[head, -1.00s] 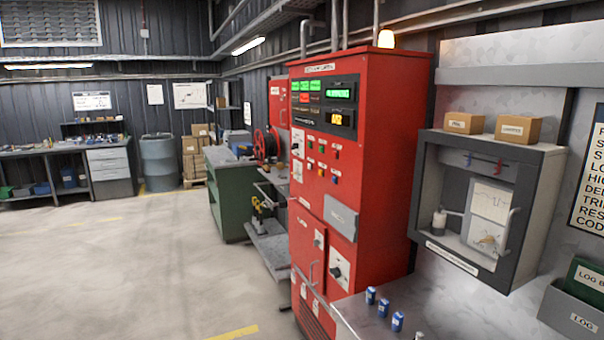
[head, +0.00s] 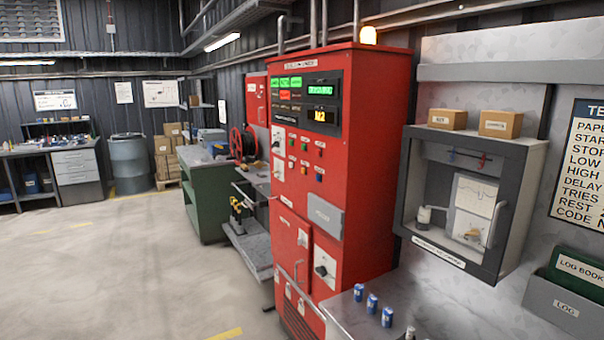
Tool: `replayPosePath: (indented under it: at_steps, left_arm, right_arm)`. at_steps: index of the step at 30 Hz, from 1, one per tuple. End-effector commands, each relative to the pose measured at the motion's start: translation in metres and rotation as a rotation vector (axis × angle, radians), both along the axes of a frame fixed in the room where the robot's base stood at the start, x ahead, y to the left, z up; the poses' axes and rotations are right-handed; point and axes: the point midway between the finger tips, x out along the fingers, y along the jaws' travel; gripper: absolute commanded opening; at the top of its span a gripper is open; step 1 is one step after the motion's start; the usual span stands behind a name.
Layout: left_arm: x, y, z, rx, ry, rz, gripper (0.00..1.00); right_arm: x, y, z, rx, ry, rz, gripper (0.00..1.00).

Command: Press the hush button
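A tall red control cabinet (head: 368,150) stands in the middle of the head view. Its upper front has a dark panel with lit green and red indicators (head: 290,83) and two displays, one green (head: 320,90) and one amber (head: 323,116). Below the panel are several small coloured push buttons (head: 305,155) and rotary switches. The button labels are too small to read, so I cannot tell which one is the hush button. Neither of my grippers is in view.
A metal bench (head: 345,318) with several small blue cylinders (head: 372,303) stands in front right of the cabinet. A grey wall box (head: 409,190) with two cartons on top hangs to the right. A green workbench (head: 206,205) stands behind left. The floor (head: 110,265) at left is clear.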

Motion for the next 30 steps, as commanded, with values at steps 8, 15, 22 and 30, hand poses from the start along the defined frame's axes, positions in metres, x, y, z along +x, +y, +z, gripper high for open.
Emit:
replayPosePath:
  at_steps: [8,15,22,30]
  left_arm:
    - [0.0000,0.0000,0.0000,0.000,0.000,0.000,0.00]
    - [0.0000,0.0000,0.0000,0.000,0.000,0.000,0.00]
    - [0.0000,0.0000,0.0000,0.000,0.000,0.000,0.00]
    - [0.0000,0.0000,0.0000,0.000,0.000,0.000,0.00]
  right_arm:
    - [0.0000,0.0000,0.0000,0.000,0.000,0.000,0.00]
    - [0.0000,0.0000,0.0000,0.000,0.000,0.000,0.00]
    - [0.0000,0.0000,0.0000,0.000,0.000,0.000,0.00]
    - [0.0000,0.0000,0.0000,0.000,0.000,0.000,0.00]
